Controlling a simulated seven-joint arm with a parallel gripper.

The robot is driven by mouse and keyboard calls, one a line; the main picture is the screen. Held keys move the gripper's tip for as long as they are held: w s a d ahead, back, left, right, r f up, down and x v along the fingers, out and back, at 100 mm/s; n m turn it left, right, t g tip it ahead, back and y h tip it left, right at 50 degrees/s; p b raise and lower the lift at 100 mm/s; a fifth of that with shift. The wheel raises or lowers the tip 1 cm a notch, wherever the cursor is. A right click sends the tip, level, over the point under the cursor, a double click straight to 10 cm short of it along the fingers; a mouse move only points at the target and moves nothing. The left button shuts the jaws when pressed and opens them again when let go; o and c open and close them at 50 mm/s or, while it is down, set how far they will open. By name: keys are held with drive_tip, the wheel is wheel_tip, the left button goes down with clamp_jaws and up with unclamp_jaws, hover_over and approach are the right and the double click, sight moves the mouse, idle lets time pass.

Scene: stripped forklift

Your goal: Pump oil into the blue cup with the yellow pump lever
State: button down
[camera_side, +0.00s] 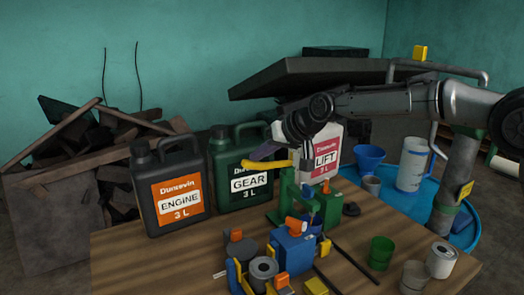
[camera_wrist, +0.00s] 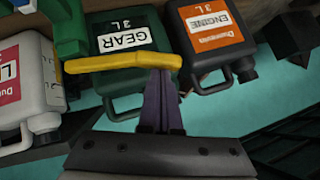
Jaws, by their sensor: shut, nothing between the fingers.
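The yellow pump lever (camera_side: 266,164) sticks out left, nearly level, from the top of the green pump (camera_side: 288,190). It also crosses the wrist view (camera_wrist: 105,63) as a yellow bar. My gripper (camera_side: 256,154) is shut and empty. Its dark purple fingertips (camera_wrist: 160,74) are right at the lever, near its free end, and appear just above it in the side view; I cannot tell if they touch. A blue cup-like shape (camera_side: 311,221) shows beside the pump, mostly hidden behind a blue part, so its contents cannot be seen.
Black ENGINE (camera_side: 168,188), green GEAR (camera_side: 238,172) and white LIFT (camera_side: 328,152) jugs stand behind the pump. A blue funnel (camera_side: 369,158) and white jug (camera_side: 412,165) stand right. A green cup (camera_side: 380,253) and loose parts occupy the front of the wooden table (camera_side: 135,262).

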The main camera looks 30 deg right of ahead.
wheel_tip(320, 180, down, 6)
drive_tip(key=a+h, duration=0.1)
drive_tip(key=shift+a+n, duration=0.3)
drive_tip(key=shift+a, duration=0.05)
drive_tip(key=shift+s+f, duration=0.1)
drive_tip(key=shift+f, duration=0.05)
idle(0.6)
drive_tip(key=r, duration=0.4)
drive_tip(key=shift+a+r, duration=0.2)
drive_tip(key=shift+r, duration=0.15)
drive_tip(key=a+v, duration=0.1)
drive_tip(key=v, duration=0.9)
drive_tip(key=shift+a+r, duration=0.3)
drive_tip(key=shift+a, duration=0.5)
